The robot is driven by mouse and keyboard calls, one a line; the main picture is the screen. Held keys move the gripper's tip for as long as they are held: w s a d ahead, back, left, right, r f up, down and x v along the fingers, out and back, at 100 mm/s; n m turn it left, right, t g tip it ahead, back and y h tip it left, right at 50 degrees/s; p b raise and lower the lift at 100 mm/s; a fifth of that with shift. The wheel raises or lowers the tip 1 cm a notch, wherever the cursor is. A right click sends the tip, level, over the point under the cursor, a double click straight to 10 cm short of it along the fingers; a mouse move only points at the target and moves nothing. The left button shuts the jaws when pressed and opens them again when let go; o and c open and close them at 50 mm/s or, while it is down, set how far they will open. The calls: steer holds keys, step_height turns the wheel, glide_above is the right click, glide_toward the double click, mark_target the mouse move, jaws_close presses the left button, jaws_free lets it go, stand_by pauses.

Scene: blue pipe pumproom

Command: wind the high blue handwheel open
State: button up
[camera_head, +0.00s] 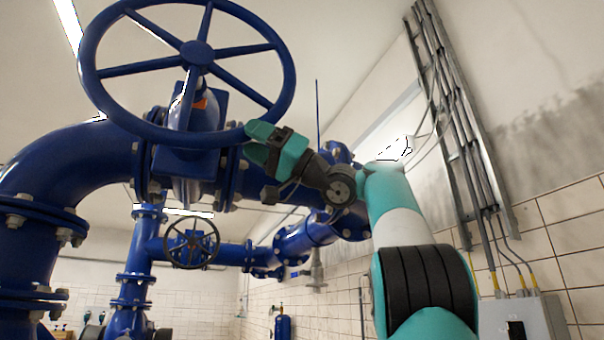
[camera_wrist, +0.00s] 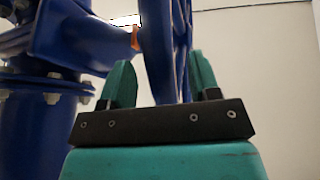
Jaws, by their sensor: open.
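The high blue handwheel (camera_head: 198,54) is large, with several spokes and a round hub, at the upper left of the head view. My gripper (camera_head: 256,142) is at the lower right part of its rim. In the wrist view the wheel's rim (camera_wrist: 160,60) shows edge-on and passes between the two green fingers of my gripper (camera_wrist: 162,85). The fingers are apart on either side of the rim, with gaps visible. Whether either finger touches the rim is hard to tell. An orange mark (camera_head: 200,103) shows on the valve body behind the wheel.
Thick blue flanged pipes (camera_head: 75,165) run behind and below the wheel. A smaller dark handwheel (camera_head: 190,242) sits lower down. Conduits (camera_head: 465,130) and a grey electrical box (camera_head: 522,318) are on the right wall. The space around the wheel's upper rim looks clear.

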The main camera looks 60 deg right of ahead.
steer(key=b+v, duration=0.5)
steer(key=v, duration=0.9)
steer(key=shift+b, duration=0.3)
steer(key=shift+d+f, duration=0.1)
